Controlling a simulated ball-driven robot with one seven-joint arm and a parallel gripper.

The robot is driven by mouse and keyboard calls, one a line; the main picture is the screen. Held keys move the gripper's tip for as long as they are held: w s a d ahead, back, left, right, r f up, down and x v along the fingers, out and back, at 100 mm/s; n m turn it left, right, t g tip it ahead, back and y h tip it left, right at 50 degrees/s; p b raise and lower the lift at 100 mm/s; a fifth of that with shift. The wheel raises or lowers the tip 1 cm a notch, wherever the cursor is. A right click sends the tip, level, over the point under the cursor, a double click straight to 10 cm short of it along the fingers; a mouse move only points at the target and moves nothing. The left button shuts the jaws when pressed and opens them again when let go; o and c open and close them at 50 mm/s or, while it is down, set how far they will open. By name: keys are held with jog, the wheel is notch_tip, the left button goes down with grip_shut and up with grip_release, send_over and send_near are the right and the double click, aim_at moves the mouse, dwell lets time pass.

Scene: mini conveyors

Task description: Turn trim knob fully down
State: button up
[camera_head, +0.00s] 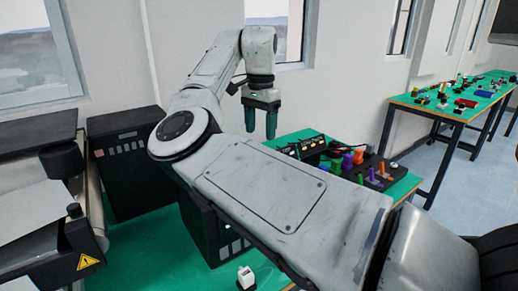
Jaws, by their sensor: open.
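My gripper (260,121) is at the upper middle of the view, pointing down with two green fingers spread apart and nothing between them. It is above the back edge of the green-topped bench, left of a dark control panel (343,168). The panel carries several coloured knobs and levers, among them a blue knob (347,162), an orange one (357,156) and purple ones. They are too small for me to tell which is the trim knob or how it is turned. My gripper is apart from all of them. My arm crosses in front and hides part of the bench.
Dark boxes (128,160) stand on the bench at left, beside a conveyor machine (45,225) with a yellow warning sign. A small white switch (246,278) is at the front. Another green table (462,100) with small parts stands at the far right. White wall and windows are behind.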

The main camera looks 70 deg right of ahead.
notch_tip(320, 180, down, 6)
jog(key=shift+f, duration=0.25)
jog(key=shift+c, duration=0.4)
jog(key=c, duration=1)
jog(key=shift+r+p, duration=0.1)
jog(key=shift+p, duration=0.3)
